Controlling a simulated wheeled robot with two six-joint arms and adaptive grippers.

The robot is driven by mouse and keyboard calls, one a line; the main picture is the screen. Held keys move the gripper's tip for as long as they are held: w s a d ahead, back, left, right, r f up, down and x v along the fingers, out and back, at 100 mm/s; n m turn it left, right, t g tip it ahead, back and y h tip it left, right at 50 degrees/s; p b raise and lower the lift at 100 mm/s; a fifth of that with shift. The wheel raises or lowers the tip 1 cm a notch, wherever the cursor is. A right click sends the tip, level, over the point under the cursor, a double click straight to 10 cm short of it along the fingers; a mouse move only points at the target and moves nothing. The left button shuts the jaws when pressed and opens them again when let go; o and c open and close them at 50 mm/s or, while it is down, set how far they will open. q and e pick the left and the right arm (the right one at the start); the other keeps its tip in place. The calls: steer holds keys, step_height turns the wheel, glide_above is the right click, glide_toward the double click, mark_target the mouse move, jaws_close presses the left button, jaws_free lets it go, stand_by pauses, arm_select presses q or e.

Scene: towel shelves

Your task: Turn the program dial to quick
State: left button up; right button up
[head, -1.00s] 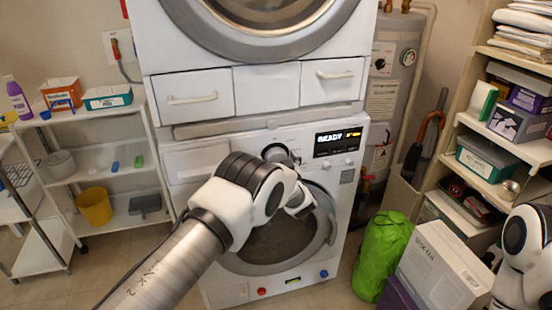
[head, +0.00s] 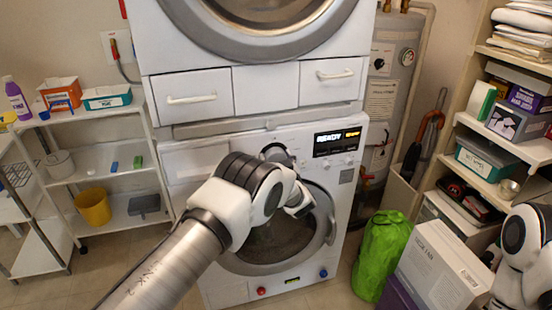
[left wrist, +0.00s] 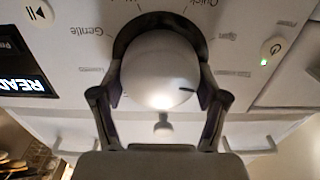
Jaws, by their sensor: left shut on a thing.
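The program dial (left wrist: 160,70) is a round, pale knob with a dark ring, on the front panel of the lower washer (head: 215,290). In the left wrist view, my left gripper (left wrist: 160,92) has one finger on each side of the dial and is shut on it. A small dark mark shows near the knob's lower right edge. The printed words "Quick" (left wrist: 199,3) and "Gentle" (left wrist: 87,30) appear upside down around it. In the head view my left arm hides much of the dial. My right gripper is out of view.
The display (head: 337,141) reads READY. The round door (head: 325,215) is below. A green bag (head: 382,255) and white box (head: 440,265) stand at right; shelves flank both sides.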

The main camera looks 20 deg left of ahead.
arm_select(q)
steer(key=shift+r, duration=0.1)
stand_by(0.7)
steer(key=o, duration=1.1)
steer(key=shift+o, duration=0.2)
steer(key=v, duration=0.7)
steer(key=shift+d, duration=0.15)
steer(key=shift+s, duration=0.15)
